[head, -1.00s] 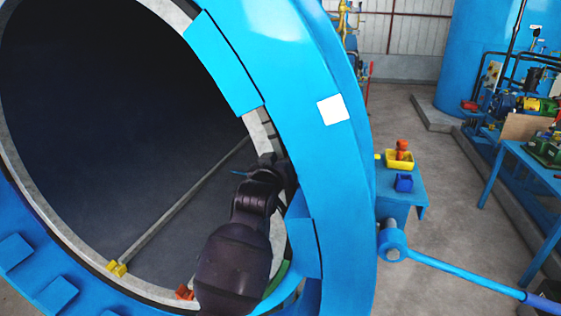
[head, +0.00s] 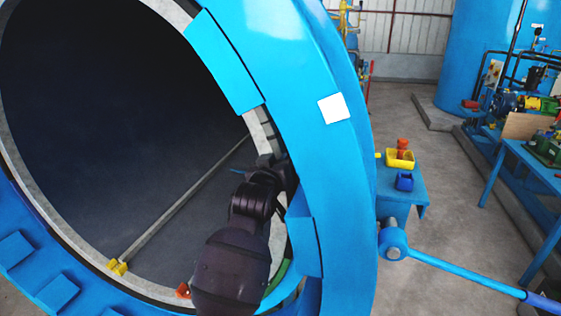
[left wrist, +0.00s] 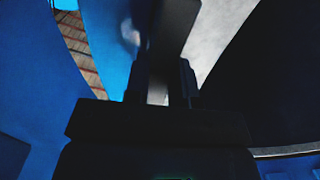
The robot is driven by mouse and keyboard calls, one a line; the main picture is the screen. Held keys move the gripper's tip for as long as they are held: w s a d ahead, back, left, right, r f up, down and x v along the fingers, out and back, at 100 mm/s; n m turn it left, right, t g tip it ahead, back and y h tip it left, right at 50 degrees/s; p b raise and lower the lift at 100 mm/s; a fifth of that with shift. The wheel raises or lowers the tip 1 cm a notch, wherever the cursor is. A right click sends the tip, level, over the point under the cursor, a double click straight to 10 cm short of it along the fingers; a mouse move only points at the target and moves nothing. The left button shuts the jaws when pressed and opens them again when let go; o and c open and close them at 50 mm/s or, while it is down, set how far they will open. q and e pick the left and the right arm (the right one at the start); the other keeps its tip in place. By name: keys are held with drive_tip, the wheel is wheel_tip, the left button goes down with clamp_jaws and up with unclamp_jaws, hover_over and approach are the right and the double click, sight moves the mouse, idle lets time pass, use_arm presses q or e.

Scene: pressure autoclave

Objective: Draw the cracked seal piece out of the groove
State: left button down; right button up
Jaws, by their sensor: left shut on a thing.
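My left gripper (head: 279,168) is at the right side of the round vessel opening, by the gap between the pale inner rim (head: 259,130) and the blue ring (head: 325,180). In the left wrist view its fingers (left wrist: 163,82) are shut on a dark, bar-like piece (left wrist: 176,25) that reaches up from between them. I take this as the cracked seal piece; no crack can be made out in the shadow. In the head view my arm and gripper hide the piece. I cannot tell how much of it is still inside the groove. My right gripper is not in view.
A green strip (head: 277,278) lies along the lower right rim. A blue side stand (head: 408,192) carries yellow and blue trays. A long blue lever (head: 465,276) extends right. The dark vessel interior is largely open.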

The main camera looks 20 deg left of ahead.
use_arm(q)
drive_tip(key=shift+s+a, duration=0.1)
drive_tip(key=shift+s, duration=2.55)
drive_tip(key=shift+s, duration=0.1)
drive_tip(key=s, duration=1.6)
drive_tip(key=shift+a, duration=0.25)
idle(0.5)
drive_tip(key=w+a+f+b, duration=0.1)
drive_tip(key=a+f+b, duration=0.2)
drive_tip(key=f, duration=1.3)
drive_tip(key=shift+w+f+y, duration=0.2)
drive_tip(key=shift+w+y, duration=0.1)
drive_tip(key=shift+w, duration=0.1)
drive_tip(key=shift+d, duration=0.1)
